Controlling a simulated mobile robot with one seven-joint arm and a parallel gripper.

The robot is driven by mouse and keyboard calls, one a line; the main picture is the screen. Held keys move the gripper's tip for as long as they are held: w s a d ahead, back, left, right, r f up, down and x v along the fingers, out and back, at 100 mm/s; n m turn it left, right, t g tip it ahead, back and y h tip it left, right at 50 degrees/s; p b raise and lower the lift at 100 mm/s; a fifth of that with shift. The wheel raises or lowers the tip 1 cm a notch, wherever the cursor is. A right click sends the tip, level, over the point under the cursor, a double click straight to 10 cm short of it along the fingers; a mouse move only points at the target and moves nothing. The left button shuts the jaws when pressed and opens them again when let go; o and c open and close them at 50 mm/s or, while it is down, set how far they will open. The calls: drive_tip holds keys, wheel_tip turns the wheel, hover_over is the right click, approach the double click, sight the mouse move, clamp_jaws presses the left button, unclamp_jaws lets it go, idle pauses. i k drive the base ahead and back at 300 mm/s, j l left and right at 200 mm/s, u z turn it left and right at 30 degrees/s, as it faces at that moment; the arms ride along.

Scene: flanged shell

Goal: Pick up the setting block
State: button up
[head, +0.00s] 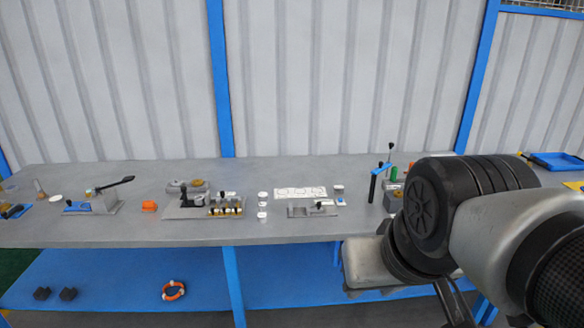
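I cannot tell for sure which thing is the setting block. Two small dark blocks (55,294) lie side by side on the blue lower shelf at the far left. A small orange block (149,206) sits on the grey bench top, left of the middle fixture. A flat grey fixture (315,209) with a small raised part stands at the middle right of the bench. My arm fills the right foreground, in front of the bench. I cannot make out my gripper's fingers.
The grey bench (250,236) carries a lever fixture (98,200), a fixture with several brass pieces (205,205), white cups (262,206) and a printed sheet (300,192). An orange ring (174,290) lies on the lower shelf (120,270). A blue tray (556,161) is far right.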

sight(337, 190)
drive_tip(key=i+j+z, duration=0.25)
drive_tip(key=i, duration=0.35)
drive_tip(key=i+j+z, duration=0.25)
drive_tip(key=i, duration=0.3)
drive_tip(key=i+j+z, duration=0.25)
drive_tip(key=i+j, duration=0.3)
